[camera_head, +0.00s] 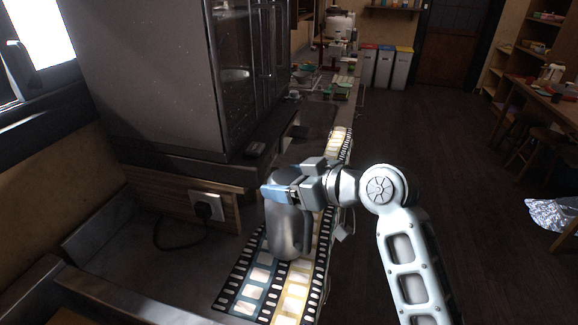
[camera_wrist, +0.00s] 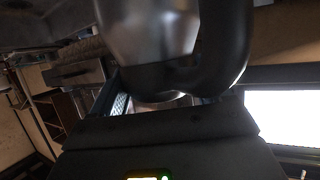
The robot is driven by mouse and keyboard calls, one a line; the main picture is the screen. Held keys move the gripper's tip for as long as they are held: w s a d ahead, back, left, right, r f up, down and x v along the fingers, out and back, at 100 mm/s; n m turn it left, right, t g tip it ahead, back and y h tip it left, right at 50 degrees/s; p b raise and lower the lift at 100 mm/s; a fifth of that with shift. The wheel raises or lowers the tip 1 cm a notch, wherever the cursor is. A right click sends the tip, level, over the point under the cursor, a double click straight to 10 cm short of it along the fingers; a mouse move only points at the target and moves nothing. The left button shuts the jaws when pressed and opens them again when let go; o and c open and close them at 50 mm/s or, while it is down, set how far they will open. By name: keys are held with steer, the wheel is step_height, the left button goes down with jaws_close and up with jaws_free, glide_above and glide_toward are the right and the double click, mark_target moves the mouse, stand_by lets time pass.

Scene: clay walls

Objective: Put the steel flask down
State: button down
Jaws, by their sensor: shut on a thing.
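The steel flask (camera_head: 284,232) is a grey metal vessel, upright over the film-strip-patterned runner (camera_head: 246,290) on the counter. I cannot tell whether its base touches the runner. My gripper (camera_head: 286,190) is shut on the flask near its top. In the wrist view the flask (camera_wrist: 150,35) fills the upper middle, with its dark handle (camera_wrist: 232,45) to the right. My gripper (camera_wrist: 160,105) shows at the flask's dark rim there. The far side of the flask is hidden.
A large dark cabinet (camera_head: 150,75) stands behind left, with a wall socket and plug (camera_head: 206,207) below it. Small items (camera_head: 335,90) lie farther back. Open floor (camera_head: 450,150) is at right.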

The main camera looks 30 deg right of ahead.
steer(key=shift+f, duration=0.1)
stand_by(0.3)
jaws_free()
steer(key=shift+f, duration=0.25)
steer(key=shift+r, duration=0.15)
steer(key=b+v, duration=0.1)
steer(key=v, duration=1.1)
